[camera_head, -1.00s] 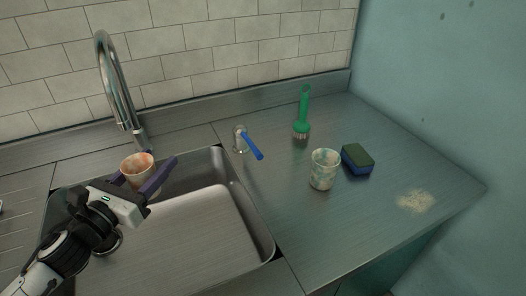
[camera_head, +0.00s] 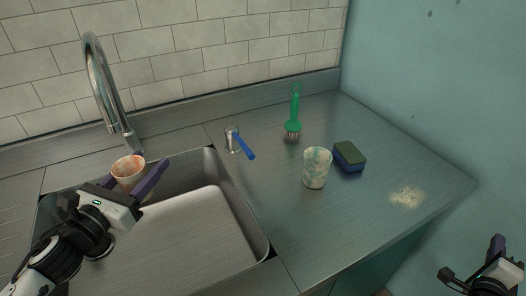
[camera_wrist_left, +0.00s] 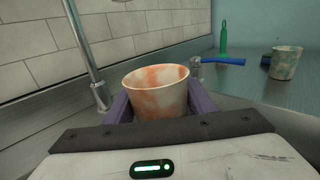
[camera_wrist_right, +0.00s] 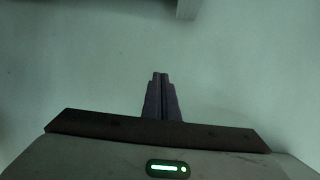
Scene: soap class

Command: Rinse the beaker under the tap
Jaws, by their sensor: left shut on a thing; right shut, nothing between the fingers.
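My left gripper (camera_head: 137,180) is shut on an orange-and-white stained beaker (camera_head: 128,169) and holds it upright at the back left of the sink, beneath the tap's spout. The left wrist view shows the beaker (camera_wrist_left: 157,92) between the two purple fingers, its mouth up. The steel tap (camera_head: 101,84) arches over from the back; no stream shows from its spout. A blue lever (camera_head: 244,145) stands on the counter right of the sink. My right gripper (camera_head: 498,250) is at the lower right, off the counter, shut and empty; its fingers meet in the right wrist view (camera_wrist_right: 160,95).
A second, green-and-cream stained beaker (camera_head: 316,170) stands on the counter (camera_head: 300,225). Behind it are a green brush (camera_head: 294,115) and a blue-and-green sponge (camera_head: 349,156). A beige crumbly patch (camera_head: 407,196) lies to the right. The sink basin (camera_head: 200,225) is otherwise clear.

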